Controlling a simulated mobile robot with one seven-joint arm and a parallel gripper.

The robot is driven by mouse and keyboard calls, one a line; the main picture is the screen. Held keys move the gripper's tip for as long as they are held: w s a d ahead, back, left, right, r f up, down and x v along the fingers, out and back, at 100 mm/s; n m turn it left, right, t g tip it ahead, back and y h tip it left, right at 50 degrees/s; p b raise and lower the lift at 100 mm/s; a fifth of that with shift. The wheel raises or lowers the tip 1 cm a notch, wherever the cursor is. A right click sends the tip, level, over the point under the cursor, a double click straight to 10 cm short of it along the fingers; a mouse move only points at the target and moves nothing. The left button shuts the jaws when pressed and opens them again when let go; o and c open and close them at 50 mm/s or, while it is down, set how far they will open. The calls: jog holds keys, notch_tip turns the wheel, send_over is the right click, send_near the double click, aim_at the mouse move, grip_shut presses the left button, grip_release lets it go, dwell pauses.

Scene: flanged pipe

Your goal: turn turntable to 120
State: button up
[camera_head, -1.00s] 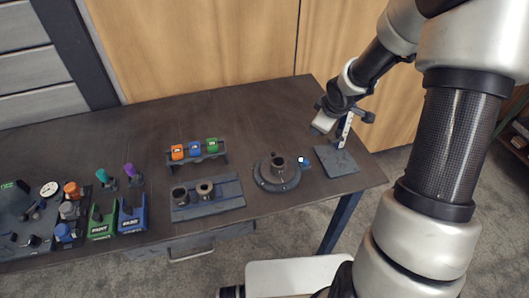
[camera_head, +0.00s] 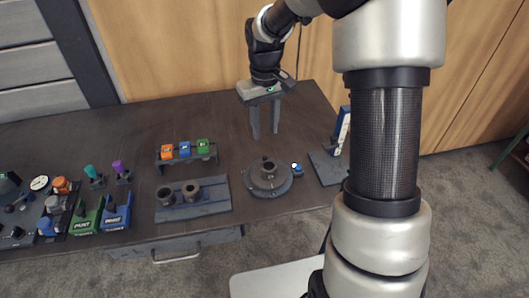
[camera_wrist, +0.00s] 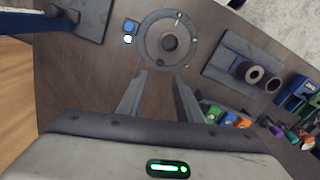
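The turntable is a dark round disc (camera_head: 268,180) with a short upright hollow post (camera_head: 268,168) at its middle, near the table's front edge. It also shows in the wrist view (camera_wrist: 150,45), with marks on its rim. A small blue block with a lit white spot (camera_head: 296,168) sits close beside it. My gripper (camera_head: 265,136) points down above the table behind the turntable. Its two fingers are apart with nothing between them; the wrist view shows them (camera_wrist: 160,85) short of the disc. I cannot read any angle on the disc.
Left of the turntable is a plate with two pipe pieces (camera_head: 222,207). Behind it stands a rack of orange, blue and green blocks (camera_head: 186,158). A blue-and-white upright stand (camera_head: 328,172) is on the right. Paint holders and tools (camera_head: 116,214) crowd the left.

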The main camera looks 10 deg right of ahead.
aim_at(265, 157)
notch_tip(265, 157, down, 10)
jog(key=shift+r+b, duration=0.1)
jog(key=shift+b, duration=0.25)
grip_shut()
